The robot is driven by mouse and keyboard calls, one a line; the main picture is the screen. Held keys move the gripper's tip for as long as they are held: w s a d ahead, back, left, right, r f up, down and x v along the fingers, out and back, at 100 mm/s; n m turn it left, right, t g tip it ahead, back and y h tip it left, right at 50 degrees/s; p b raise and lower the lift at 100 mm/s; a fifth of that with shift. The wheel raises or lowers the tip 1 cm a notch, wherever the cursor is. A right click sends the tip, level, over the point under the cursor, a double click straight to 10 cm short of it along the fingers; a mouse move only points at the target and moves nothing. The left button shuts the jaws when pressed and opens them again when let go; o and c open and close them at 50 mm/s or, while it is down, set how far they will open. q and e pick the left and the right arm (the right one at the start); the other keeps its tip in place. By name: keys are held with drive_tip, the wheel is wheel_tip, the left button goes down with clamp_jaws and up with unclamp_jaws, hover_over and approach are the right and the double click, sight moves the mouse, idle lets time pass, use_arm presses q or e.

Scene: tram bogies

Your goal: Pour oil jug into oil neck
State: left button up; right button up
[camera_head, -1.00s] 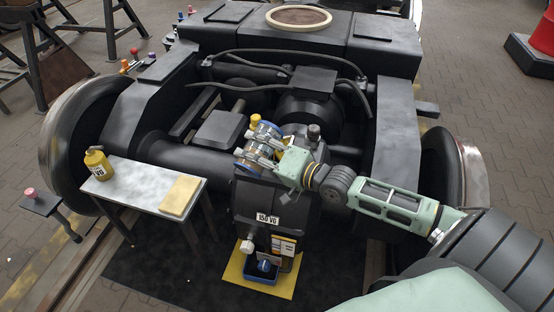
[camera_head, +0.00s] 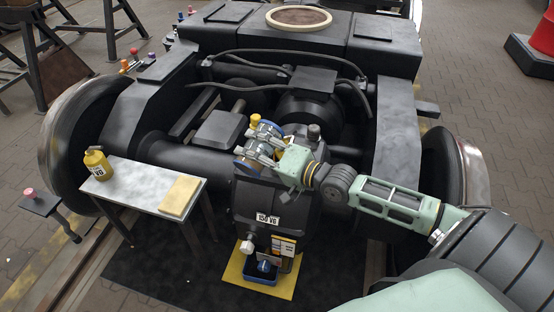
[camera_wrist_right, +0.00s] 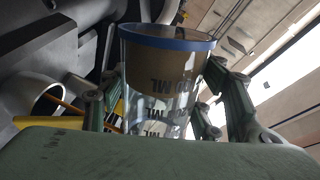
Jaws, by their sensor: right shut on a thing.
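My right gripper (camera_head: 264,147) is shut on a clear jug with a blue rim, the oil jug (camera_head: 242,164). It holds the jug tilted over the top of the dark gearbox housing (camera_head: 272,195). In the right wrist view the jug (camera_wrist_right: 165,100) has dark ML markings, and brown shows through its wall; I cannot tell how much is oil. A pale round opening (camera_wrist_right: 40,100), possibly the oil neck, lies left of the jug there, apart from it. In the head view the gripper and jug hide the neck. My left gripper is not in view.
A yellow can (camera_head: 97,164) and a tan pad (camera_head: 180,196) rest on a small bench (camera_head: 140,187) at left. A yellow knob (camera_head: 255,120) stands just behind the gripper. A blue tray (camera_head: 262,280) sits on a yellow mat (camera_head: 232,271) below. Bogie frame and hoses surround the housing.

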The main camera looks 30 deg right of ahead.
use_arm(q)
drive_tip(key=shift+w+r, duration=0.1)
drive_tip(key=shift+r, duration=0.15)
use_arm(e)
drive_tip(key=shift+r, duration=0.1)
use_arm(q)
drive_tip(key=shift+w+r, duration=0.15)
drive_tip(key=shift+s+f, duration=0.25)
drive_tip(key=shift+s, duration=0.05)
use_arm(e)
drive_tip(key=shift+w+d+r+m, duration=0.1)
drive_tip(key=shift+d+r+m, duration=0.1)
drive_tip(key=shift+m, duration=0.2)
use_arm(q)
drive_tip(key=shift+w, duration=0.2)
use_arm(e)
drive_tip(key=shift+d+r, duration=0.1)
drive_tip(key=shift+r, duration=0.1)
idle(0.5)
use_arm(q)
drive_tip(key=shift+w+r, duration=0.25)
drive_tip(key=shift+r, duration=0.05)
use_arm(e)
drive_tip(key=shift+w+d+r+m, duration=0.1)
drive_tip(key=shift+m, duration=0.2)
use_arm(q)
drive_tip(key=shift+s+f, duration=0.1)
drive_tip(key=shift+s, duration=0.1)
use_arm(e)
drive_tip(key=shift+d+r, duration=0.1)
